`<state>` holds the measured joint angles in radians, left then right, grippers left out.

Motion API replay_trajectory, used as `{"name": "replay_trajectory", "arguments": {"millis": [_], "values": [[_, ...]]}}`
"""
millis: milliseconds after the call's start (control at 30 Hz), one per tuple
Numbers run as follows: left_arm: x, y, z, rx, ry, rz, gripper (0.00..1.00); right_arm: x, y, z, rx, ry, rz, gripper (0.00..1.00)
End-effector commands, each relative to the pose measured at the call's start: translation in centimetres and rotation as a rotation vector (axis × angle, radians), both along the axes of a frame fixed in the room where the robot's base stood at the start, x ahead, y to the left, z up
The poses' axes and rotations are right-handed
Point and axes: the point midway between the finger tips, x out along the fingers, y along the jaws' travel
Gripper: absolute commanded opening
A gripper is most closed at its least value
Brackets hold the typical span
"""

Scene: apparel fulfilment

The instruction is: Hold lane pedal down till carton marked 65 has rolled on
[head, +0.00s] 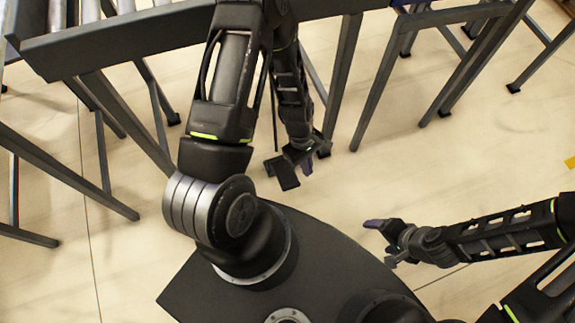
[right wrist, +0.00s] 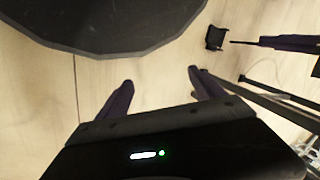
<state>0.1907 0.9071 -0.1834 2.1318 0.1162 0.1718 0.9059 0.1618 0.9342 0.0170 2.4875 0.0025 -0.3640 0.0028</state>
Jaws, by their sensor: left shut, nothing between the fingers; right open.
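A small dark plate, which looks like the lane pedal (head: 282,173), is low near the floor beside the roller lane's legs. It also shows in the right wrist view (right wrist: 215,37) as a small black piece. My left gripper (head: 306,163) is shut and empty, right beside the pedal; I cannot tell whether it touches or presses it. My right gripper (head: 377,242) is open and empty, over bare floor right of my base. No carton, marked 65 or otherwise, is in view.
The roller lane's grey side rail (head: 120,42) crosses the top, with a few rollers (head: 90,10) at top left. Grey legs (head: 345,80) stand below and at the right. A yellow mark (head: 570,162) lies at the right edge. The floor between the grippers is clear.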

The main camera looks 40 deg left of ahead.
Motion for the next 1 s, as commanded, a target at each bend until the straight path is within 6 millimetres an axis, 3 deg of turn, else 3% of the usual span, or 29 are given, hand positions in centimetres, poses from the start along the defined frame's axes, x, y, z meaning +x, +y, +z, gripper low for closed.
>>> {"name": "replay_trajectory", "arguments": {"millis": [33, 100, 200, 333, 533, 1000], "values": [[1.2, 2.1, -5.0, 0.024, 0.049, 0.153, 0.00, 0.2, -0.2, -5.2, -0.002, -0.003, -0.005, 0.78], [2.4, 4.7, -7.6, 0.051, 0.129, 0.374, 0.00, 0.4, -0.3, -8.3, -0.006, -0.007, -0.010, 0.78], [3.7, 7.9, -10.3, 0.085, 0.229, 0.658, 0.00, 0.7, -0.6, -12.2, -0.009, -0.013, -0.015, 0.78], [4.9, 10.9, -12.2, 0.117, 0.329, 0.939, 0.00, 0.9, -0.8, -15.5, -0.013, -0.018, -0.022, 0.78], [5.5, 12.9, -12.6, 0.141, 0.405, 1.142, 0.00, 1.1, -0.9, -17.2, -0.015, -0.021, -0.025, 0.78], [5.4, 12.9, -12.7, 0.144, 0.413, 1.159, 0.00, 1.1, -0.9, -17.2, -0.015, -0.021, -0.025, 0.78]]}}
